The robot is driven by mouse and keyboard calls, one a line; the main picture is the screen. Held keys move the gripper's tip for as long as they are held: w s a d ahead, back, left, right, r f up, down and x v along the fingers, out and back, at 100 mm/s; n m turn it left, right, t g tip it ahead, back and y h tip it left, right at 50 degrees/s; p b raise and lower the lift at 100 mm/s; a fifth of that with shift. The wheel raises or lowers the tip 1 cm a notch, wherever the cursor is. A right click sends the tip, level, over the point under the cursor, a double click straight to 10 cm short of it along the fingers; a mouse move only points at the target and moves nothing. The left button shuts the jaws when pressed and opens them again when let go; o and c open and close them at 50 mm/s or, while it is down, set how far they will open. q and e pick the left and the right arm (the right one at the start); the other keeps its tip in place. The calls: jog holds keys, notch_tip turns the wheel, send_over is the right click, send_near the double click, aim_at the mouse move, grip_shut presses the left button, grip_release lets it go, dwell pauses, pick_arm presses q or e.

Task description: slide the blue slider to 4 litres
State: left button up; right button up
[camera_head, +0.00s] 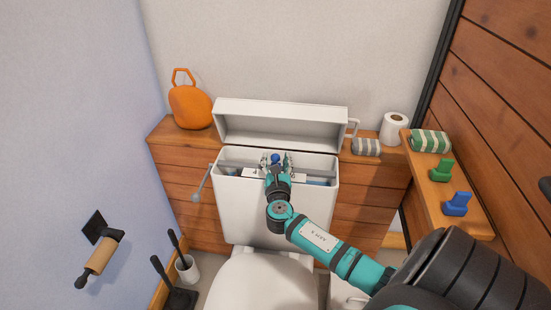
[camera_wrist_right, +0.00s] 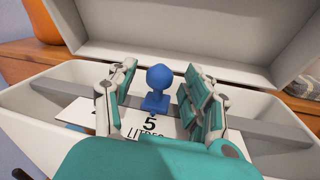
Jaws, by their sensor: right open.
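The blue slider (camera_wrist_right: 157,88), a round knob on a square foot, stands upright on a grey rail (camera_wrist_right: 232,121) across the open toilet tank. Its foot is just behind the "5" on the white scale plate (camera_wrist_right: 138,134), marked "LITRES". Part of another mark shows to the left, mostly covered by a finger. My right gripper (camera_wrist_right: 157,82) is open, one finger on each side of the slider, with gaps between. In the head view the slider's blue top (camera_head: 275,158) shows between the fingers of my right gripper (camera_head: 276,164). My left gripper is out of view.
The tank lid (camera_head: 280,124) stands tilted open behind the rail. The tank's walls (camera_head: 225,205) surround the gripper. An orange container (camera_head: 190,105) stands left on the wooden ledge; a toilet roll (camera_head: 393,127) and rolled towels (camera_head: 366,147) are right.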

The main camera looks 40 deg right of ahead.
jog(key=shift+x, duration=0.8)
jog(key=shift+c, duration=0.4)
grip_shut()
